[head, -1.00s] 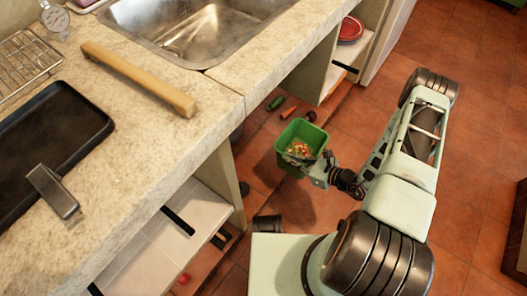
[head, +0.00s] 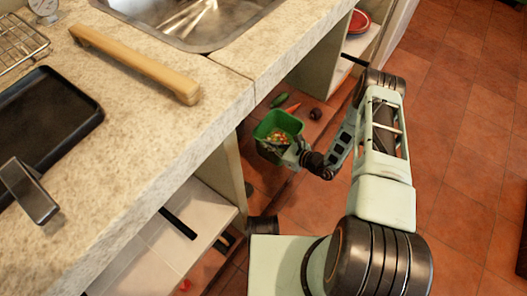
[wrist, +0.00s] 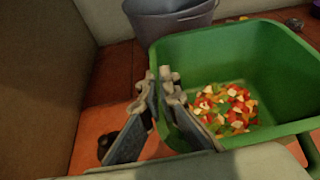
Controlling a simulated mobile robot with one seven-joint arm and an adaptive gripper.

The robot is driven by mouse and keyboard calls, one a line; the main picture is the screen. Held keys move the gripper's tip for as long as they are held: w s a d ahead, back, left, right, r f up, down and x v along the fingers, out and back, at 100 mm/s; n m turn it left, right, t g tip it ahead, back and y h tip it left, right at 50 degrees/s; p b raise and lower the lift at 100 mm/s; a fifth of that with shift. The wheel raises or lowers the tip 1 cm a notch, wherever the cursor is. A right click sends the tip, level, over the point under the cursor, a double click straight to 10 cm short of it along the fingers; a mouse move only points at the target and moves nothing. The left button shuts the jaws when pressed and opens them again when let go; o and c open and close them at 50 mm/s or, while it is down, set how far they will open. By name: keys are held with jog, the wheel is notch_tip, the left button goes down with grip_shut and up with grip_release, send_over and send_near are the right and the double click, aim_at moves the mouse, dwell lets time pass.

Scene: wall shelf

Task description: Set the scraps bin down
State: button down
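The green scraps bin (head: 262,132) is upright at the opening under the counter, with chopped red, green and pale scraps inside. It also fills the right of the wrist view (wrist: 265,58). My gripper (head: 291,156) is at the bin's near side. In the wrist view, its two fingers (wrist: 163,84) are close together, pinching the bin's wall at the near left corner. I cannot tell whether the bin's base touches the floor.
A grey bucket (wrist: 170,22) stands just beyond the bin. A cucumber (head: 278,101), a carrot (head: 292,107) and a dark round thing (head: 315,114) lie on the floor behind it. The counter (head: 160,125) overhangs to the left. Open tiled floor (head: 460,140) lies right.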

aim_at(263, 154)
jog(key=w+f, duration=0.1)
jog(key=a+f+b, duration=0.1)
jog(key=shift+w+a+f, duration=0.2)
jog(key=shift+w+f, duration=0.15)
jog(key=shift+w+a+f+b, duration=0.15)
jog(key=shift+f+b, duration=0.5)
jog(key=shift+f, duration=1)
jog(key=c, duration=2.2)
grip_release()
jog(key=shift+o, duration=0.2)
jog(key=p+v, duration=0.4)
jog(key=v, duration=0.8)
